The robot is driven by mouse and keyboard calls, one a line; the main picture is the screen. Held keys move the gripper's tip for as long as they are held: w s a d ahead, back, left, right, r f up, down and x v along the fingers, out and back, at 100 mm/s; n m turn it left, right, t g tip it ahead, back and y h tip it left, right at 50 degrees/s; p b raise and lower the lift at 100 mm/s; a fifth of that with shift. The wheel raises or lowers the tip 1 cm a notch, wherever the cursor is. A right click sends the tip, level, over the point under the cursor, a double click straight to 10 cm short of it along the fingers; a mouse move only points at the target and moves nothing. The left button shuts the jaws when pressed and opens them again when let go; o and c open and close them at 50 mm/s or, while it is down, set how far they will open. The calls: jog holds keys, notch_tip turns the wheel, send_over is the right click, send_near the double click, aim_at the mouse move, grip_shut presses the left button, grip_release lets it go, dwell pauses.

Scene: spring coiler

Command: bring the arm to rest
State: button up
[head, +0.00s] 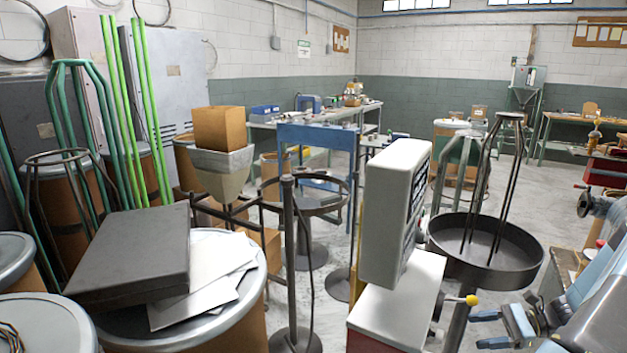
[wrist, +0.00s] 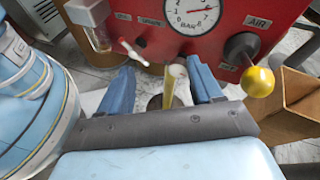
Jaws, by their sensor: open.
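My gripper (head: 480,329) is at the lower right of the head view, its two blue fingers spread apart. In the wrist view my gripper (wrist: 160,78) is open in front of a red air panel (wrist: 150,35). A yellowish upright tube (wrist: 176,84) shows between the fingers; I cannot tell how far beyond them it is. Neither finger is seen closed on anything. My pale blue arm (head: 600,310) comes in from the right edge of the head view.
The panel carries a pressure gauge (wrist: 192,12) and a yellow-knobbed lever (wrist: 257,81), close to my gripper. An open cardboard box (wrist: 290,105) is at the right. A round black tray (head: 490,262) stands behind my gripper; a white-grey cabinet (head: 395,215) is left of it.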

jog(key=a+r+n+g+h, duration=0.2)
jog(key=a+r+n+h, duration=0.4)
jog(key=r, duration=0.5)
jog(key=a+r+n+g+h, duration=0.2)
jog(key=a+r+n+h, duration=0.25)
jog(key=a+r, duration=0.5)
jog(key=s+a+r+n+t+h, duration=0.1)
jog(key=s+a+r+n+t, duration=0.2)
jog(key=r, duration=0.4)
jog(key=s+a+r+n+t+h, duration=0.2)
jog(key=s+a+r+n+t, duration=0.1)
jog(key=s+r, duration=0.5)
jog(key=shift+s+a+r+n, duration=0.3)
jog(key=shift+a+n, duration=0.45)
jog(key=shift+n, duration=0.3)
dwell(0.4)
